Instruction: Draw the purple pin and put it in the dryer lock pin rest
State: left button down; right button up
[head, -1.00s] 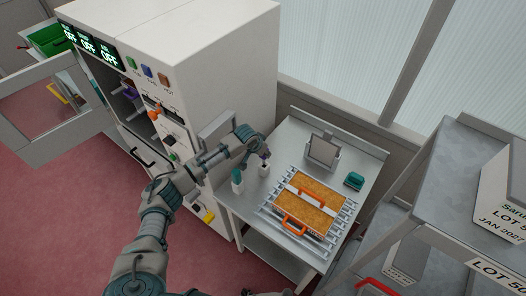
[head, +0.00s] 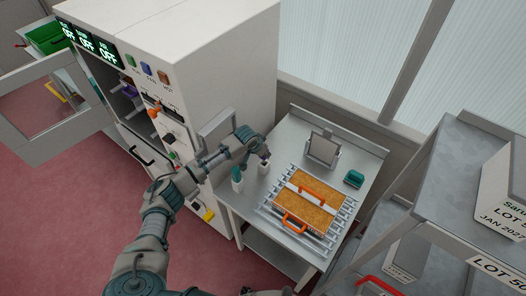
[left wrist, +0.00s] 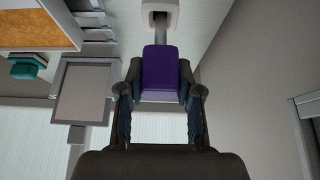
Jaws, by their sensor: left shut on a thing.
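The purple pin (left wrist: 160,72) has a block-shaped purple head. In the left wrist view its grey metal shaft runs from the head into a white holder (left wrist: 160,14). My left gripper (left wrist: 160,88) is shut on the purple head, one finger on each side. In the head view my left gripper (head: 262,154) is over the small white holder (head: 263,169) on the table, and it mostly hides the purple pin. A second white holder (head: 237,186) with a teal pin (head: 237,173) stands to its left. I cannot tell which holder is the dryer lock pin rest.
The table (head: 293,128) carries a wheat tray (head: 318,188) with orange handles, a grey upright plate (head: 323,149) and a teal block (head: 354,179). The white dryer cabinet (head: 225,85) stands left, its door (head: 50,100) open. Shelves (head: 475,185) stand right.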

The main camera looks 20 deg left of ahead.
aim_at(263, 159)
pick_arm(q)
jog(key=shift+f+b, duration=0.85)
jog(key=shift+f, duration=1.55)
jog(key=c, duration=0.7)
grip_release()
jog(key=shift+a, duration=0.1)
